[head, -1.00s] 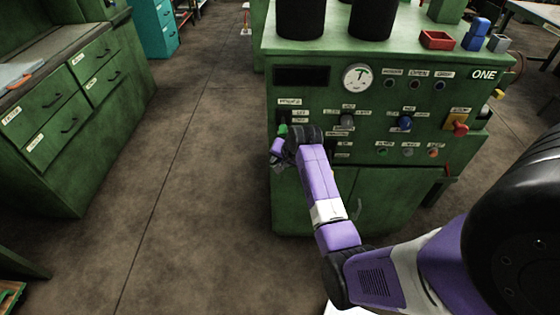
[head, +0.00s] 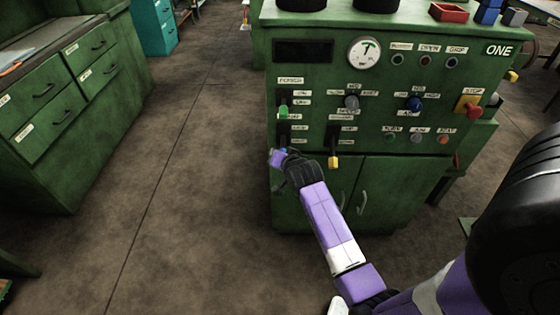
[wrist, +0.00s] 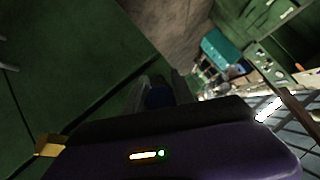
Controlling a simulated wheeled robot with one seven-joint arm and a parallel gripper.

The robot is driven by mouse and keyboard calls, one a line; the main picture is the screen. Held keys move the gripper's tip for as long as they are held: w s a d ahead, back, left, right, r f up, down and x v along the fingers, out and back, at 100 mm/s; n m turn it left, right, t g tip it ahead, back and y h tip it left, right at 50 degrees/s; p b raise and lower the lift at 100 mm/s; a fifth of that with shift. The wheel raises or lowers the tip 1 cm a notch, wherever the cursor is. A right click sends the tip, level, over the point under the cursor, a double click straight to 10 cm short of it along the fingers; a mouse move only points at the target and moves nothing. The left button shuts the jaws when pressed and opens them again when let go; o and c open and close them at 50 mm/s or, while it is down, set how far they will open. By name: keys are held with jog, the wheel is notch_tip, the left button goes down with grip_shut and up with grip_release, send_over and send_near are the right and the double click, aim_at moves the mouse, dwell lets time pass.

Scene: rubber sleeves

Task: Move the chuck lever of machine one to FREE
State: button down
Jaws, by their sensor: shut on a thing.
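Machine one (head: 385,180) is a green cabinet with ONE at its upper right and a panel of small labelled controls. My gripper (head: 281,156) is at the lower left of this panel, shut on a lever with a dark blue end, mostly hidden by my gripper. In the wrist view the blue lever end (wrist: 158,96) shows between the fingers. A lever with a green end (head: 283,111) is just above, apart from my gripper. A lever with a yellow end (head: 333,162) hangs to the right. The small labels are too blurred to tell which is marked chuck.
A round gauge (head: 364,52), a blue knob (head: 414,104) and a red stop button on yellow (head: 467,105) are elsewhere on the panel. A red tray (head: 449,12) stands on top. Green drawers (head: 60,90) stand at the left, with open floor (head: 190,170) between.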

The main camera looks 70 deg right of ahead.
jog(key=f+t+h+b, duration=0.1)
jog(key=b, duration=0.4)
jog(key=d+f+t+h+b, duration=0.1)
jog(key=h+b, duration=0.1)
jog(key=b, duration=0.4)
jog(key=f+n+t+h+b, duration=0.1)
jog(key=f+b, duration=0.1)
jog(key=b, duration=0.4)
jog(key=shift+w+d+h, duration=0.3)
jog(key=shift+d+h, duration=0.05)
jog(key=shift+h, duration=0.05)
jog(key=shift+d+r+b, duration=0.1)
jog(key=shift+r+b, duration=0.05)
jog(key=shift+b, duration=0.85)
jog(key=c, duration=1.1)
grip_release()
jog(key=shift+o, duration=0.2)
jog(key=shift+w, duration=0.1)
